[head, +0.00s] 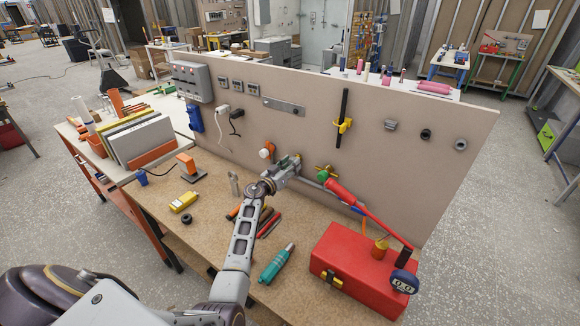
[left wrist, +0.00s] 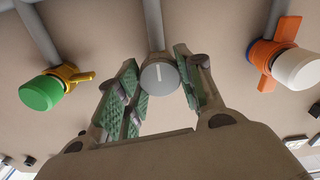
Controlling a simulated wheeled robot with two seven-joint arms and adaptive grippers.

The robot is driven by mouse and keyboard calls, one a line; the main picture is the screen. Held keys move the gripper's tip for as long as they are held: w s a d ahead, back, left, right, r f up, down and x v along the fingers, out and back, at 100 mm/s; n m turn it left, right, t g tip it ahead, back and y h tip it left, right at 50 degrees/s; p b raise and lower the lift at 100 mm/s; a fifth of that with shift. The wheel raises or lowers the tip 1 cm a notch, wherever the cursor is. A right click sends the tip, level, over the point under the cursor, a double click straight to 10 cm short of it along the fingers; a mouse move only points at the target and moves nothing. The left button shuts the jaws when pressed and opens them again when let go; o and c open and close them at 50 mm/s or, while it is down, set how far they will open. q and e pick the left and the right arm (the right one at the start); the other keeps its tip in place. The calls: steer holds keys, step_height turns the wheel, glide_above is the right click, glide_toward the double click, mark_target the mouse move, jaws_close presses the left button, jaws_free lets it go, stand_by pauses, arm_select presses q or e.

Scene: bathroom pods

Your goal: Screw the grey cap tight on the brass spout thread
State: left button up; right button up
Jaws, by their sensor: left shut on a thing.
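The grey cap (left wrist: 158,77), a round disc with a white line on its face, shows in the left wrist view in line with the end of a grey pipe (left wrist: 153,24). My left gripper (left wrist: 160,85) has its green-padded fingers on both sides of the cap and is shut on it. In the head view my left gripper (head: 292,166) is at the board, between the white-capped and green-capped outlets. The brass spout thread is hidden behind the cap, so how far the cap sits on it cannot be told. My right gripper is not in view.
A white-capped outlet with an orange handle (left wrist: 265,55) and a green-capped one with a yellow handle (left wrist: 72,75) flank the cap. A red toolbox (head: 345,262), a teal tool (head: 276,264) and a yellow device (head: 183,202) lie on the bench below.

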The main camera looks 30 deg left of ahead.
arm_select(q)
steer(key=shift+w+d, duration=0.1)
steer(key=shift+w, duration=0.6)
steer(key=o, duration=1)
steer(key=shift+c, duration=0.2)
steer(key=s+a, duration=0.1)
steer(key=s, duration=1.1)
steer(key=shift+a, duration=0.35)
steer(key=shift+o, duration=0.2)
